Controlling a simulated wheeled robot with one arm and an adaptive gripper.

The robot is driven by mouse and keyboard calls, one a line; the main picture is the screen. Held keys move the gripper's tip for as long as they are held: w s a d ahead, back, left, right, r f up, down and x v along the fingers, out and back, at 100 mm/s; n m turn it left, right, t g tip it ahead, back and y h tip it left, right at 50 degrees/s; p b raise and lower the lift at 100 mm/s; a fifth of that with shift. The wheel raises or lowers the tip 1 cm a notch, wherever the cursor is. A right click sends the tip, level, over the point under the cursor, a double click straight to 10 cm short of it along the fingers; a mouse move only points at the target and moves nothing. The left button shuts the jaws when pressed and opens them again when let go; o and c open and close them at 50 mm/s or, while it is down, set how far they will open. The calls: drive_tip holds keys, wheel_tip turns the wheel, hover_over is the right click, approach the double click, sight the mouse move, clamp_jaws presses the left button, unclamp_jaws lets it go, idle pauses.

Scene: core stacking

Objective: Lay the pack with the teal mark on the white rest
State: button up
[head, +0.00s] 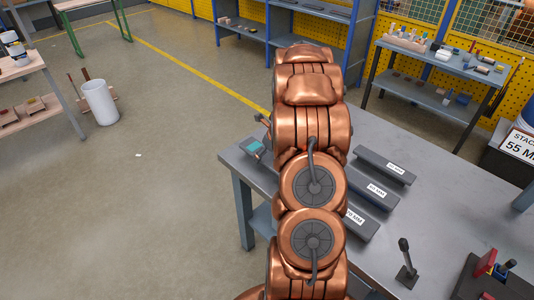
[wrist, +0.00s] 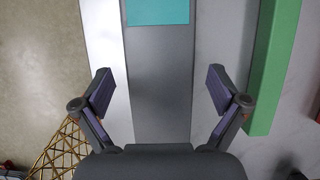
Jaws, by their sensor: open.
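A grey pack with a teal mark (wrist: 158,12) runs up the middle of the wrist view. The teal patch is at the top edge, and the pack's far end is out of frame. In the head view, a teal-marked grey piece (head: 254,147) lies near the left corner of the grey table. My gripper (wrist: 160,82) is open, with one finger on each side of the pack's width and nothing held. A white strip (wrist: 103,40) shows along the pack's left side; I cannot tell whether it is the white rest. My arm hides much of the table in the head view.
A green bar (wrist: 273,70) lies right of the pack. Several dark labelled blocks (head: 386,166) stand on the table (head: 440,205) right of my arm. A lever (head: 406,262) stands at the front right. Shelves and a side bench (head: 440,65) are behind. Floor lies left.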

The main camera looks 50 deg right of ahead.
drive_tip(key=b+v, duration=0.3)
drive_tip(key=v, duration=0.9)
idle(0.3)
drive_tip(key=s+a+r+n+g+y, duration=0.1)
drive_tip(key=s+a+r+n+g, duration=0.15)
drive_tip(key=a+n, duration=0.8)
drive_tip(key=s+a+r+n+g+y, duration=0.1)
drive_tip(key=s+a+r+n, duration=0.35)
drive_tip(key=a, duration=1.05)
drive_tip(key=s+a+n+g+h, duration=0.1)
drive_tip(key=s+a+n, duration=0.5)
drive_tip(key=s+n, duration=0.3)
drive_tip(key=s+a+f+n+g+h, duration=0.1)
drive_tip(key=s+a+n+g, duration=0.1)
drive_tip(key=s+a+n, duration=0.4)
drive_tip(key=shift+s+n, duration=1.75)
drive_tip(key=shift+n, duration=1.35)
